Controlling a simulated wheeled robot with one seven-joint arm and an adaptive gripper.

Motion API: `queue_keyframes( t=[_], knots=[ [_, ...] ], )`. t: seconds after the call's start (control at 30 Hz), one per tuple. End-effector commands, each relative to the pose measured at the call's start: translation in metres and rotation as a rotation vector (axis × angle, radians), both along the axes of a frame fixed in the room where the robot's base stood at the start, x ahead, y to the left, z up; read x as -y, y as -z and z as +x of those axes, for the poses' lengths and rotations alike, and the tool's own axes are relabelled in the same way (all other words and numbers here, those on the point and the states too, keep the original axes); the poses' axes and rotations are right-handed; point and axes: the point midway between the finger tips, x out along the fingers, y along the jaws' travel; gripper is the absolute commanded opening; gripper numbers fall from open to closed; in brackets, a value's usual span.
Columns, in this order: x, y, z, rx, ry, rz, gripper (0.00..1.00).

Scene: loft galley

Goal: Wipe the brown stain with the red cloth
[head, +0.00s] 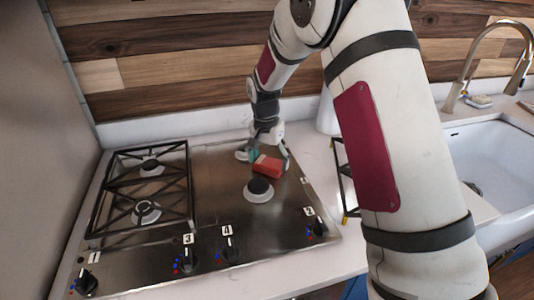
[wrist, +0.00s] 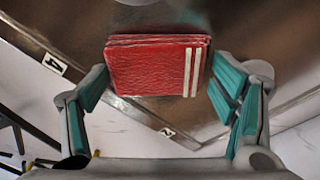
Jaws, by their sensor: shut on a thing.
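The red cloth (head: 267,167) is a folded pad; in the wrist view (wrist: 150,68) it shows two white stripes near its right end. My gripper (head: 268,158) points down over the right half of the steel hob and is shut on the cloth. In the wrist view the cloth lies between and beyond my two teal-padded fingers (wrist: 160,88). The cloth is at or just above the hob, behind the front right burner; I cannot tell if it touches. I cannot pick out the brown stain for sure; brownish tones on the steel may be reflections.
The hob (head: 215,185) has a black grate (head: 188,195) over its left burners. The bare front right burner (head: 259,190) stands close to the cloth. Knobs (head: 188,260) line the front edge. A sink (head: 490,160) with a tap (head: 455,95) is at the right.

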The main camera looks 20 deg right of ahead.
Motion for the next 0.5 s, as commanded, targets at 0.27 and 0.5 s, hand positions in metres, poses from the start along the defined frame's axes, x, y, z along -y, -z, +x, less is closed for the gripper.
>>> queue_keyframes(
  t=[0.27,0.5],
  knots=[
    [0.000,0.001,-0.011,-0.001,0.000,0.000,0.49],
    [0.000,0.001,-0.029,-0.002,-0.002,-0.001,0.49]
  ],
)
